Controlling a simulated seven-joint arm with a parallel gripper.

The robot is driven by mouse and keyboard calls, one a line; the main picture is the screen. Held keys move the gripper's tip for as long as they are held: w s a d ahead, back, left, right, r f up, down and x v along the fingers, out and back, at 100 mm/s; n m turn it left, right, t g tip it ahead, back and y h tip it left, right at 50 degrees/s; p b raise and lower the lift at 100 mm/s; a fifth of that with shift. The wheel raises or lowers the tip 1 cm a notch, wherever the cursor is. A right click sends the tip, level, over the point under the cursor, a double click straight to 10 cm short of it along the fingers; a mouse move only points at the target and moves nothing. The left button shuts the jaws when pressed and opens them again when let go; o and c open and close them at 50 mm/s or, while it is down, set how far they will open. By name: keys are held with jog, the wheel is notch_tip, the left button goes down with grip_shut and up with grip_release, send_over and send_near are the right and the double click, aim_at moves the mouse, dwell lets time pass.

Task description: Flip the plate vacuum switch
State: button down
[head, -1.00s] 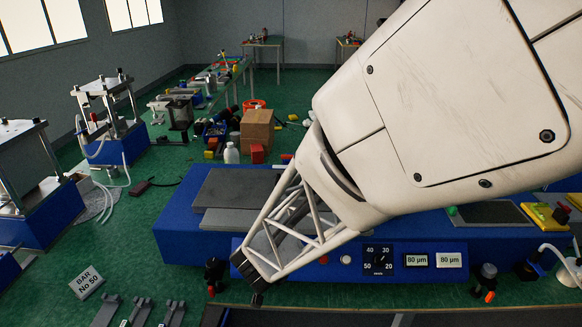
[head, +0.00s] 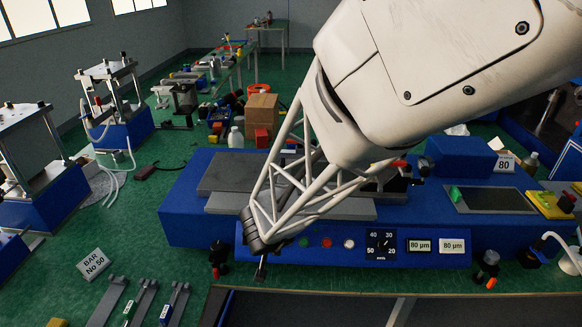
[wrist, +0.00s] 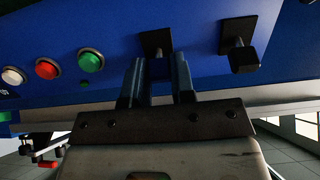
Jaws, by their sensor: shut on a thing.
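Two black toggle switches show on the blue front panel in the wrist view; their labels are not readable. One switch (wrist: 156,41) has its lever between the two fingers of my gripper (wrist: 159,78), which is shut on it. The other switch (wrist: 240,46) stands apart to the right, untouched. Which one is the plate vacuum switch I cannot tell from labels. In the head view my gripper (head: 262,266) is at the left end of the panel and hides the switches.
Beside the switches are a green button (wrist: 90,61), a red button (wrist: 47,68) and a white button (wrist: 13,75). The head view shows the dial (head: 381,243) and 80 µm displays (head: 420,245) further right. A black knob with an orange tip (head: 219,258) stands left of my gripper.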

jog(key=c, duration=1)
grip_release()
jog(key=shift+o, duration=0.2)
jog(key=shift+s+r, duration=0.1)
jog(key=v, duration=0.7)
jog(key=shift+r, duration=0.2)
jog(key=shift+s, duration=0.15)
